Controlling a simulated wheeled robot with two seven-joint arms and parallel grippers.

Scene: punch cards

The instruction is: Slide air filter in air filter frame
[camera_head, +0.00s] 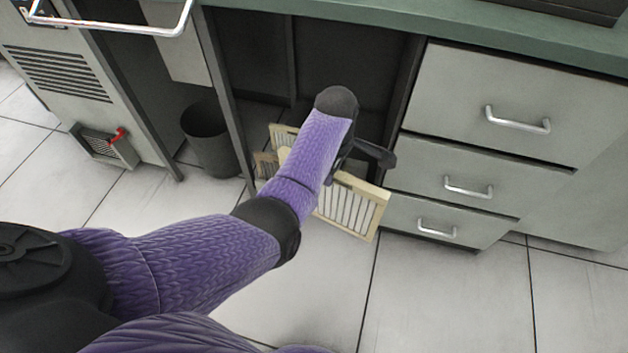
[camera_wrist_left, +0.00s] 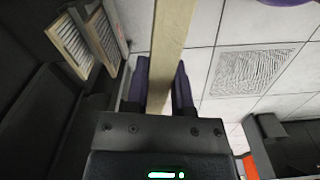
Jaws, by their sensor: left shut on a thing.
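My left gripper (camera_head: 352,160) is shut on a cream-framed, slatted air filter (camera_head: 350,204) in front of the desk's knee space. In the left wrist view, the filter's pale edge (camera_wrist_left: 172,45) runs between the two fingers of the gripper (camera_wrist_left: 164,85). My arm hides part of the filter in the head view. A frame-like unit with a grille and a red handle (camera_head: 105,145), perhaps the air filter frame, is low on the grey cabinet at left, apart from the held filter. My right gripper is not in view.
Other slatted filters (camera_wrist_left: 66,45) stand at the upper left of the wrist view. A dark bin (camera_head: 211,140) is between the cabinet and the knee space. Grey drawers (camera_head: 470,150) flank the right. A floor grille (camera_wrist_left: 250,70) lies in the tiles. The front floor is clear.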

